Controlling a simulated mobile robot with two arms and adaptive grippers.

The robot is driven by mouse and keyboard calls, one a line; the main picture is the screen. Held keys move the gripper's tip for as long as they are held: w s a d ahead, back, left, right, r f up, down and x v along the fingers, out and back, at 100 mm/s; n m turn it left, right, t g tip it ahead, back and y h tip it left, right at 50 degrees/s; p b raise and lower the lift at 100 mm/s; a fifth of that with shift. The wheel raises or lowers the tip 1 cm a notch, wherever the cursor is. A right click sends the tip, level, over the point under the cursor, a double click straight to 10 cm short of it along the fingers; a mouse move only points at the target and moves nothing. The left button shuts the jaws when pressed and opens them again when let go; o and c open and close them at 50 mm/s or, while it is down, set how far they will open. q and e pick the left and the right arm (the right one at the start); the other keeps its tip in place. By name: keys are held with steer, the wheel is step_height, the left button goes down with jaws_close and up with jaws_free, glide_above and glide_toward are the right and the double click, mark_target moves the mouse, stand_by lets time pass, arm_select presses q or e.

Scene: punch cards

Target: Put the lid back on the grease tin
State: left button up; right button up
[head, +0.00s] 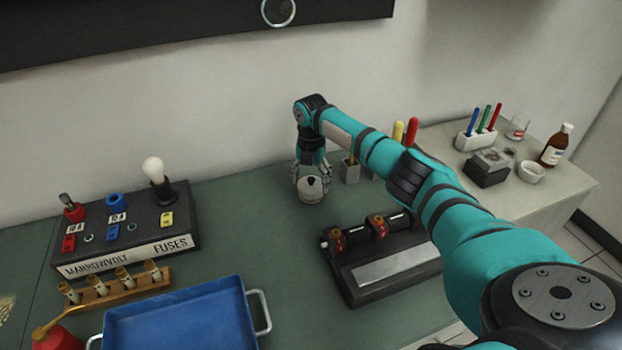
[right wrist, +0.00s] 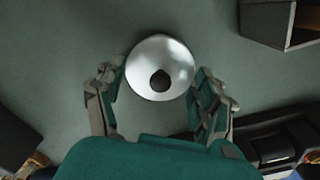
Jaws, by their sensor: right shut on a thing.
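The grease tin (head: 311,198) is a small pale metal round tin standing on the green bench near the wall. Its lid (head: 306,184), a shiny disc with a dark knob, is at the top of the tin. I cannot tell whether it is fully seated. In the right wrist view the round lid (right wrist: 178,62) fills the space ahead of my palm and hides the tin below. My right gripper (head: 311,172) reaches down from above, its fingers on either side of the lid and shut on it. My left gripper is not in view.
A black fuse box (head: 120,235) with a bulb and a blue tray (head: 185,318) are at left. A dark device with red-brown ends (head: 385,262) lies right of the tin. A small holder (head: 350,173) stands close by the tin's right. Bench left of the tin is clear.

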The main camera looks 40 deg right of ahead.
steer(key=shift+p, duration=0.45)
stand_by(0.9)
steer(key=shift+f, duration=0.15)
stand_by(0.8)
stand_by(0.4)
stand_by(0.3)
steer(key=o, duration=1)
steer(key=shift+o, duration=0.3)
steer(key=shift+r+p, duration=3.25)
steer(key=shift+r, duration=0.25)
